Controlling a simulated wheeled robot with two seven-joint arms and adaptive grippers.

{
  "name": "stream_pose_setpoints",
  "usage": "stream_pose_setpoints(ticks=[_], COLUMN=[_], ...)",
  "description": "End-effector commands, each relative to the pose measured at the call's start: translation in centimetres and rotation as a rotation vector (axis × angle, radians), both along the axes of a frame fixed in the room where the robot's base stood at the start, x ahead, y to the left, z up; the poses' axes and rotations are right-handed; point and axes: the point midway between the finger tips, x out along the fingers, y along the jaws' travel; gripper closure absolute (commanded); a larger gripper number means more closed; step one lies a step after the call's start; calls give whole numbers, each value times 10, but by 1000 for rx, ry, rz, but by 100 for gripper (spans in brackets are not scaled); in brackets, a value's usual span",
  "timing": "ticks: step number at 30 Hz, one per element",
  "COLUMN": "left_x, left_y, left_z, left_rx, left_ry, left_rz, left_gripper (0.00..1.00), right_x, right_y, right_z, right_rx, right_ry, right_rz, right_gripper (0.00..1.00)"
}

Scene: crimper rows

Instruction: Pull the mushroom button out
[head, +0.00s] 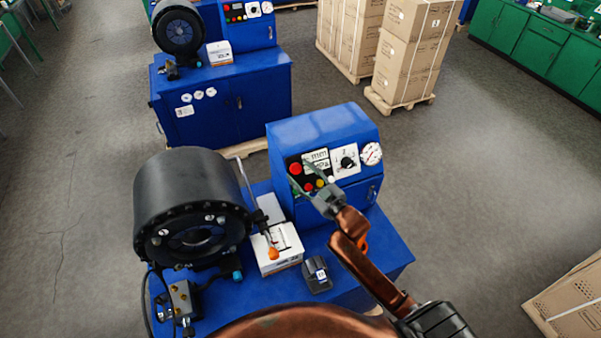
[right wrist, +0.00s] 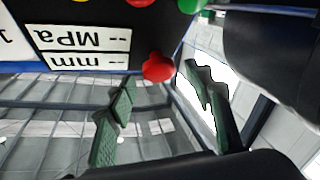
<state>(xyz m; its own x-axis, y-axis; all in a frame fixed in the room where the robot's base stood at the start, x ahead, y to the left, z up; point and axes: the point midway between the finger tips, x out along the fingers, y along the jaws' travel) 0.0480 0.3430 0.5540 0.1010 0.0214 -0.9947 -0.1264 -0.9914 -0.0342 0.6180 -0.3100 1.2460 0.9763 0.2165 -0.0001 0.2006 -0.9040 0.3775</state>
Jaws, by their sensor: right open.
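The red mushroom button (head: 295,168) sits at the left end of the blue crimper's dark control panel (head: 309,184). My right gripper (head: 301,173) is open in front of the panel, with its greenish fingers reaching toward the button. In the right wrist view, which shows the panel upside down, the red button (right wrist: 158,68) appears between the two spread fingers (right wrist: 157,75). I see no clear contact, and the depth between fingertips and button is hard to judge. My left gripper is not in view.
Display labels, coloured small buttons, a selector knob (head: 347,162) and a gauge (head: 371,154) share the panel. The black crimping head (head: 190,190) stands left. A white box (head: 276,262) and a dark device (head: 317,275) lie on the blue bench.

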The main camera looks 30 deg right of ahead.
Motion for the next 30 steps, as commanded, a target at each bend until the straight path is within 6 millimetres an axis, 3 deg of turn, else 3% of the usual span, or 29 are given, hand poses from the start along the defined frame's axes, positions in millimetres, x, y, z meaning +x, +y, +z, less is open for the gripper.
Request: stream_pose_setpoints(ticks=[12, 18, 30], left_x=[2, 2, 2], left_y=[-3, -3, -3], left_z=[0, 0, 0], left_rx=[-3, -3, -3], left_ry=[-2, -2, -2], left_rz=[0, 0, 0], left_gripper=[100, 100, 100], right_x=[-76, -104, -113], right_y=[-18, -24, -26], right_z=[-1, -1, 0], right_rx=[-1, 1, 0], right_ry=[3, 1, 0], right_rz=[-1, 0, 0], right_gripper=[53, 53, 53])
